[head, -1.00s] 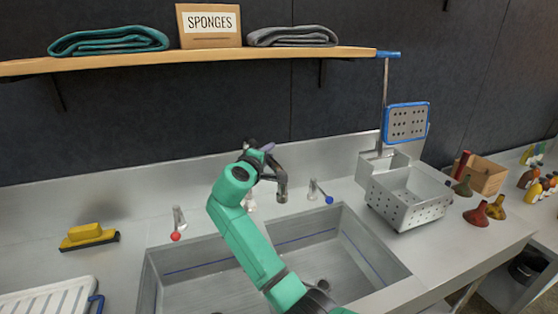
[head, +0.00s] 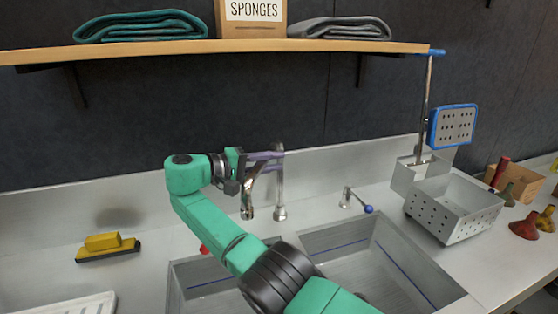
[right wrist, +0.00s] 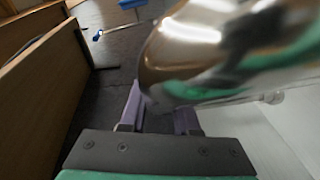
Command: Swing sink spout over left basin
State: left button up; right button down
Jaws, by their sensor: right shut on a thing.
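The chrome sink spout (head: 248,203) rises from a post (head: 280,195) behind the sink, and its outlet hangs to the left of the post. My right gripper (head: 266,160), with purple fingers, is shut on the upper part of the spout. In the right wrist view the blurred, shiny spout (right wrist: 185,50) fills the top beside the fingers of the gripper (right wrist: 158,112). The left basin (head: 197,278) is partly covered by my green arm. The right basin (head: 400,262) shows at the right. I cannot tell whether the outlet is above the left basin. My left gripper is not in view.
A blue-knobbed tap (head: 350,198) stands right of the spout; a red knob (head: 204,249) shows behind my arm. A perforated metal basket (head: 462,212) stands on the right counter. A yellow sponge brush (head: 108,247) lies at the left. A wooden shelf (head: 200,48) runs above.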

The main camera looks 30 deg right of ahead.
jog(key=shift+w+a, duration=0.15)
dwell(0.3)
jog(key=c, duration=0.7)
grip_release()
jog(key=shift+o, duration=0.2)
jog(key=shift+g, duration=0.3)
